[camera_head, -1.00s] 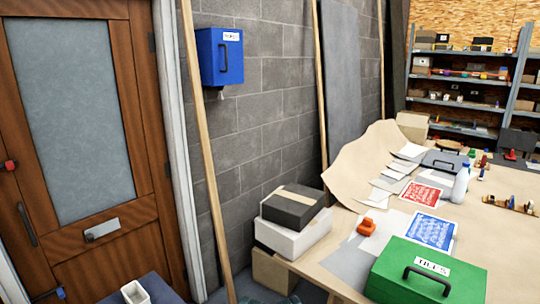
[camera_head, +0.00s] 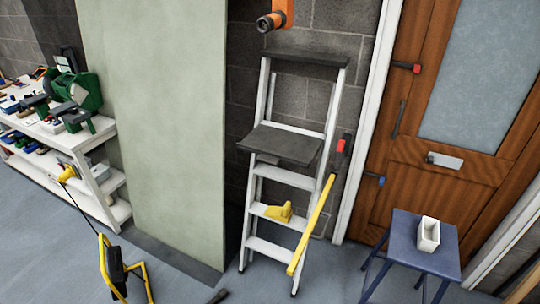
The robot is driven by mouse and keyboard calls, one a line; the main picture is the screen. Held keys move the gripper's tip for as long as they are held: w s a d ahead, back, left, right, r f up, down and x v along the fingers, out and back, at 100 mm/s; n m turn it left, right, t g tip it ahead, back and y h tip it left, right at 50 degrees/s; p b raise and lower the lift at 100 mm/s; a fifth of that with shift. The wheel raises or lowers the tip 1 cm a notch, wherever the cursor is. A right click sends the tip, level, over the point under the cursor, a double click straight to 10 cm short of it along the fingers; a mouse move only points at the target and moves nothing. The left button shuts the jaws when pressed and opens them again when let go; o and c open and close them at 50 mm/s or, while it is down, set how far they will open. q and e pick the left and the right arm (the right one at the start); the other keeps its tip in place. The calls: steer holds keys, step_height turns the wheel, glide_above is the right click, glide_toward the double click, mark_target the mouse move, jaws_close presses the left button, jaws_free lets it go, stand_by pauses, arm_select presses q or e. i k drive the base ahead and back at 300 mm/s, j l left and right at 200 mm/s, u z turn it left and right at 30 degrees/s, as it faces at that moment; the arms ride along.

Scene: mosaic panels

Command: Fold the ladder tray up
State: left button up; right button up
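The stepladder (camera_head: 327,110) stands against the grey block wall in the middle of the head view, with white rails and white steps. Its dark grey tray (camera_head: 282,144) lies out flat at mid-height, sticking forward between the rails. A second dark grey board (camera_head: 306,58) forms the ladder's top. A yellow object (camera_head: 280,212) rests on a lower step.
A blue stool (camera_head: 408,243) with a white cup (camera_head: 428,235) stands at the right before the wooden door (camera_head: 480,120). A pale green panel (camera_head: 155,120) stands left of the ladder. White shelving (camera_head: 105,185) and a yellow-framed object (camera_head: 107,268) are further left. Some floor before the ladder is clear.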

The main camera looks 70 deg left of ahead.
mark_target(273, 145)
steer(key=u, duration=2.45)
